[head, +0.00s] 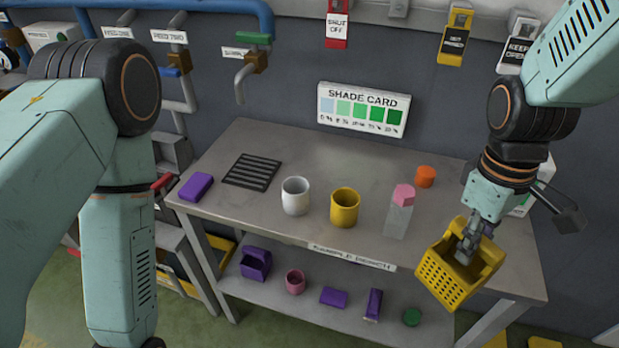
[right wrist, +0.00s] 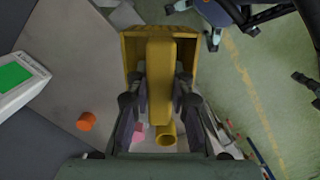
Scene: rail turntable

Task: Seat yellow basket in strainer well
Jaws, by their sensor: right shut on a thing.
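The yellow basket (head: 447,283) has perforated walls and hangs tilted at the right front of the bench in the head view. My right gripper (head: 466,250) is shut on it, reaching down at its top. In the right wrist view, the fingers of my right gripper (right wrist: 158,100) sit on both sides of a yellow bar of the basket (right wrist: 133,47). My left arm is at the left of the head view, but its gripper does not show. I cannot make out a strainer well for certain; a dark slatted grate (head: 252,172) lies on the bench's left part.
On the bench (head: 270,140) stand a white cup (head: 295,195), a yellow cup (head: 344,207), a pink-capped bottle (head: 399,215), an orange cylinder (head: 426,176) and a purple block (head: 196,187). Several small items lie on the lower shelf. The bench's back middle is clear.

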